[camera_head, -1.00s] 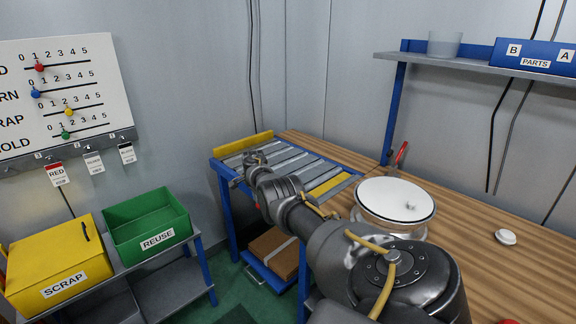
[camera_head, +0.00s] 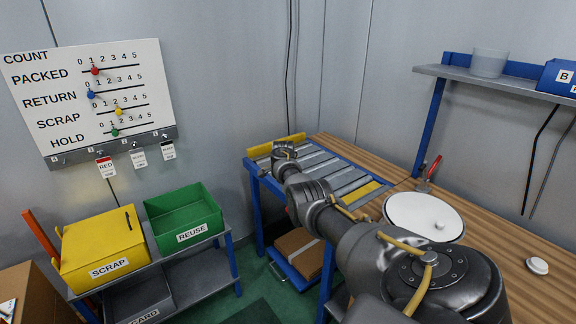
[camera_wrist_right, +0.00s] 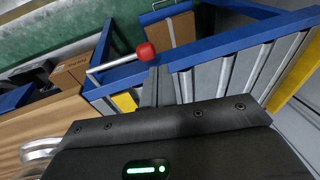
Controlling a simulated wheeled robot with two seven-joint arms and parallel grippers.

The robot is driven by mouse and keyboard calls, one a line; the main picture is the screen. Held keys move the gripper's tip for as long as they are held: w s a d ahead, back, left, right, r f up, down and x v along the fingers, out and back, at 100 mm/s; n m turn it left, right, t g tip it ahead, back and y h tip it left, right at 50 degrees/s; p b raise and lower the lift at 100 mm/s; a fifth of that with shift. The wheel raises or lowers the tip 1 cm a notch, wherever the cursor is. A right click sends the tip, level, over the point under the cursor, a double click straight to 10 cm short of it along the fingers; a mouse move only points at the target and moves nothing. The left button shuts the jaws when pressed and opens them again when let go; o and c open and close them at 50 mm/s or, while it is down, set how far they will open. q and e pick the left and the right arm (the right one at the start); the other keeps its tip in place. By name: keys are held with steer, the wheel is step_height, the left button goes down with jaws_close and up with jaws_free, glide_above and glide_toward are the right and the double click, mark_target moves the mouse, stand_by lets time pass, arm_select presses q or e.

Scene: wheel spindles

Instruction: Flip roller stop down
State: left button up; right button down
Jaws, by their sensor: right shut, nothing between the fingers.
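The roller conveyor (camera_head: 330,168) has grey rollers in a blue frame beside the wooden bench. A yellow bar (camera_head: 278,146) stands along its far end, and a yellow strip (camera_head: 360,194) lies across its near end. In the right wrist view, a metal lever with a red knob (camera_wrist_right: 145,51) sticks out at the frame's side rail. I cannot tell whether this lever is the roller stop's handle. My right gripper (camera_head: 284,152) is over the conveyor's outer side. In the wrist view its shut, empty fingers (camera_wrist_right: 158,84) are close to the red knob; contact is unclear. My left gripper is out of view.
Yellow SCRAP (camera_head: 100,245) and green REUSE (camera_head: 184,217) bins stand on a rack at left. A round white-topped object (camera_head: 420,215) and a red-handled tool (camera_head: 430,172) are on the bench.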

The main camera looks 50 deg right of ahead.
step_height(320, 180, up, 6)
steer(key=shift+w+a, duration=0.25)
steer(key=shift+a, duration=0.2)
steer(key=shift+r, duration=0.1)
stand_by(0.3)
